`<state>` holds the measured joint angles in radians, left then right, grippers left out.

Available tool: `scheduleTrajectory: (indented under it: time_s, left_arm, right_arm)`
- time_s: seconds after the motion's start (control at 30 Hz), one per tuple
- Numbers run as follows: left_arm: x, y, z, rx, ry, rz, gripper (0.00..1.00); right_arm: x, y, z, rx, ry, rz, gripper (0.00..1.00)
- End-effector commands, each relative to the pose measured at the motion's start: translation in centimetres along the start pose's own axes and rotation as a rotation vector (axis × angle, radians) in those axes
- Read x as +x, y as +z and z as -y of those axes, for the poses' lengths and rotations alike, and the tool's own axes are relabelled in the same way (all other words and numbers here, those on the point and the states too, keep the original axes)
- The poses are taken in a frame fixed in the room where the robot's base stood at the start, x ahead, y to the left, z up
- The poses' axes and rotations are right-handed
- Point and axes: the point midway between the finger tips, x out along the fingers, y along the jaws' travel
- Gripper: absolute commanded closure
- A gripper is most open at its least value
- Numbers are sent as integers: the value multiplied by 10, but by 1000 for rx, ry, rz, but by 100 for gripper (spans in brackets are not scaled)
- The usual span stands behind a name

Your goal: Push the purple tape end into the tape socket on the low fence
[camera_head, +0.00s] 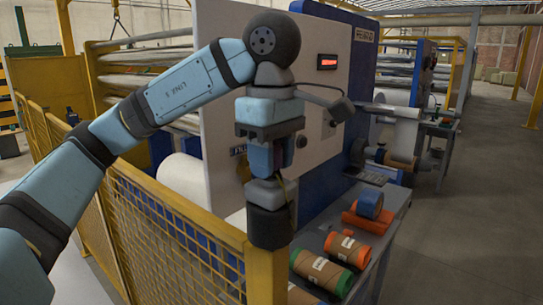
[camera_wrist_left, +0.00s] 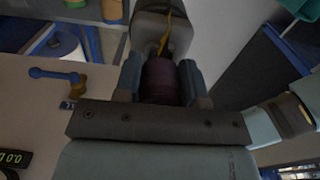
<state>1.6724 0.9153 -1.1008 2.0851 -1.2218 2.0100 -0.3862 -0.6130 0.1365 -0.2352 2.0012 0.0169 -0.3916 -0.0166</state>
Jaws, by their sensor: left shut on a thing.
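My left gripper (camera_head: 272,160) points down above the low yellow fence (camera_head: 180,225) and is shut on the purple tape end (camera_wrist_left: 160,80). In the left wrist view the purple piece sits between the two fingers of the left gripper (camera_wrist_left: 160,84). Just under the gripper in the head view is a grey block on a dark round base (camera_head: 270,228) at the fence's corner post; it looks like the tape socket (camera_head: 266,191). The fingers hide the meeting place, so I cannot tell whether tape end and socket touch. My right gripper is not in view.
A grey bench (camera_head: 384,243) right of the fence holds cardboard rolls with green (camera_head: 322,270) and orange ends (camera_head: 348,250), and a blue roll (camera_head: 370,205). A white machine panel (camera_head: 225,60) stands close behind my arm. The floor at right is clear.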

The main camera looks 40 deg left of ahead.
Motion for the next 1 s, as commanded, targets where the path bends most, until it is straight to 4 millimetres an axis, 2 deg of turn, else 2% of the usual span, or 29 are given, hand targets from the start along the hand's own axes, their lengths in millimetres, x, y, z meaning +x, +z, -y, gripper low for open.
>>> scheduleTrajectory:
  time_s: [0.6,0.63,0.73,1.0]
  left_arm:
    - [13,0,0,0,-1,0,100]
    - [12,0,0,0,-1,0,56]
    - [12,0,0,0,-1,0,33]
    - [12,0,0,0,-1,0,33]
  right_arm:
    - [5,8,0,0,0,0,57]
    - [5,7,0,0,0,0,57]
    - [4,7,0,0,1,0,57]
    - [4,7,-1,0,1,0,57]
